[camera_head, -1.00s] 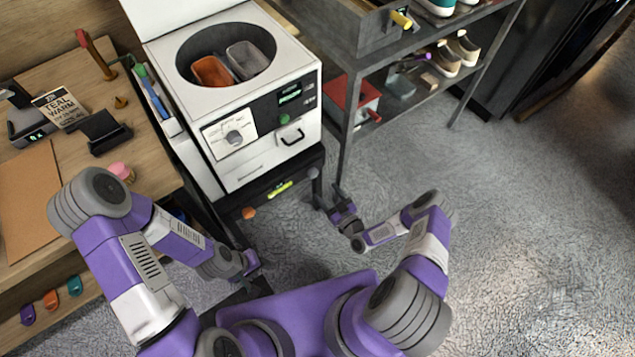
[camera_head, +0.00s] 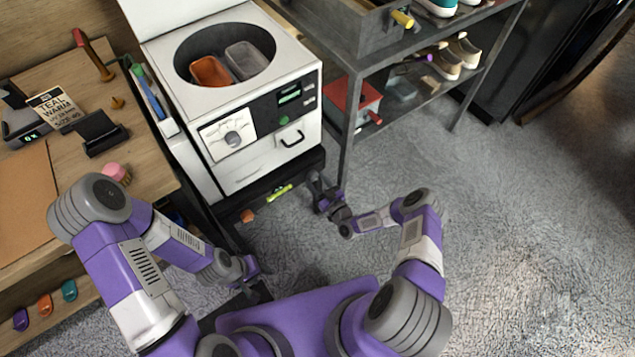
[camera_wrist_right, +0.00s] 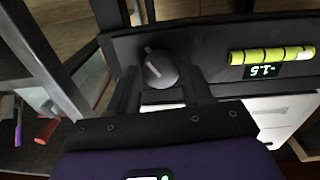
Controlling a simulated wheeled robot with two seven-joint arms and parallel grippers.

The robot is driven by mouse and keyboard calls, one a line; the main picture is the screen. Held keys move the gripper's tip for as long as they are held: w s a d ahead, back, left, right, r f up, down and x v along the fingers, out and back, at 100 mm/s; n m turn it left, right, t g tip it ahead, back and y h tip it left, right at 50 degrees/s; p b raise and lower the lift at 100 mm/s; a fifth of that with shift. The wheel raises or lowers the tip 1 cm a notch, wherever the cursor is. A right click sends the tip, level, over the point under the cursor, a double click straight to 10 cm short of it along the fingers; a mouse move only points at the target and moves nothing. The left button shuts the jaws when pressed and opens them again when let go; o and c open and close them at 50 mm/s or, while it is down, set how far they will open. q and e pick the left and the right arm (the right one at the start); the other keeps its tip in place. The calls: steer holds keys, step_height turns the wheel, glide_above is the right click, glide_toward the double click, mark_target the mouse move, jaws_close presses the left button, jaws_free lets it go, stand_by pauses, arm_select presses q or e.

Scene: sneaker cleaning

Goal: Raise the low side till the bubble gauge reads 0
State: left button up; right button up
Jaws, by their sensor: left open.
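The bubble gauge (camera_head: 279,192), a yellow-green vial, is on the front of the black stand under the white machine. In the right wrist view the gauge (camera_wrist_right: 271,56) has a pale patch near its right end. Its small display (camera_wrist_right: 263,72) appears upside down and seems to read -1.5. A grey knob (camera_wrist_right: 160,69) is on the same black bar. My right gripper (camera_wrist_right: 159,72) is open, one finger on each side of the knob, with gaps visible. In the head view my right gripper (camera_head: 317,182) is at the stand's right corner. My left gripper (camera_head: 256,270) is open and empty, low beside the stand.
An orange knob (camera_head: 247,215) is at the stand's left end. The white machine (camera_head: 245,135) holds two bins in its round top opening. A metal shelf (camera_head: 347,130) stands close right of my right gripper. A workbench (camera_head: 40,200) is on the left. Floor at right is clear.

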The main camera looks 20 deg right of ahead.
steer(key=c, duration=0.6)
steer(key=shift+m, duration=0.4)
steer(key=m, duration=0.2)
steer(key=shift+m, duration=0.4)
steer(key=m, duration=0.3)
steer(key=shift+m, duration=0.3)
steer(key=m, duration=0.3)
steer(key=shift+a+r+g, duration=0.1)
steer(key=shift+g, duration=0.2)
steer(key=shift+m, duration=2.1)
